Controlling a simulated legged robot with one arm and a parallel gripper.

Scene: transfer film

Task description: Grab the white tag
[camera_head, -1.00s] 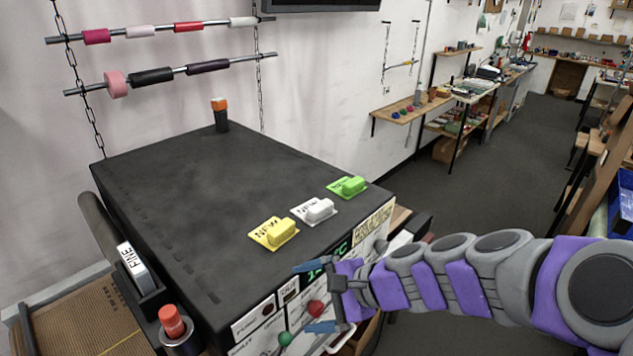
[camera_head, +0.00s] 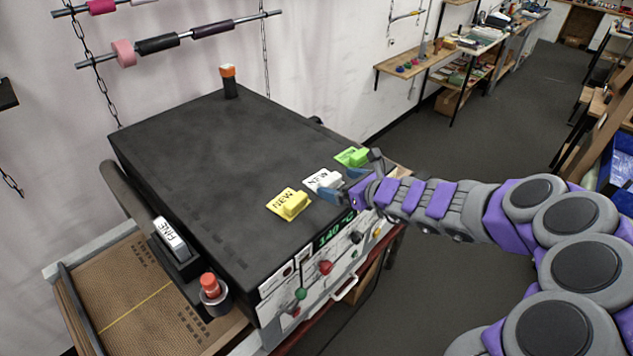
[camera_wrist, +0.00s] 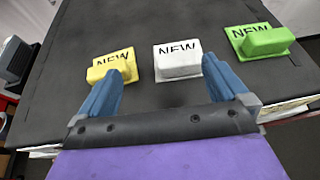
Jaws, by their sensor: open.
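The white tag (camera_head: 322,180) lies on the black top of the machine, between the yellow tag (camera_head: 288,203) and the green tag (camera_head: 351,157). It has a raised white block and the word "NEW". In the wrist view the white tag (camera_wrist: 178,60) is ahead of the gap between my blue fingers. My gripper (camera_head: 343,187) is open and empty at the machine's front edge, close to the white tag. In the wrist view, the left fingertip of my gripper (camera_wrist: 163,75) overlaps the yellow tag (camera_wrist: 112,66). The right fingertip is just right of the white block. Whether either touches is unclear.
The black machine top (camera_head: 220,140) is mostly clear behind the tags. An orange-capped post (camera_head: 229,82) stands at its far corner. The front panel has red and green knobs and a display (camera_head: 335,231). A "FINE" lever (camera_head: 170,236) is at the left.

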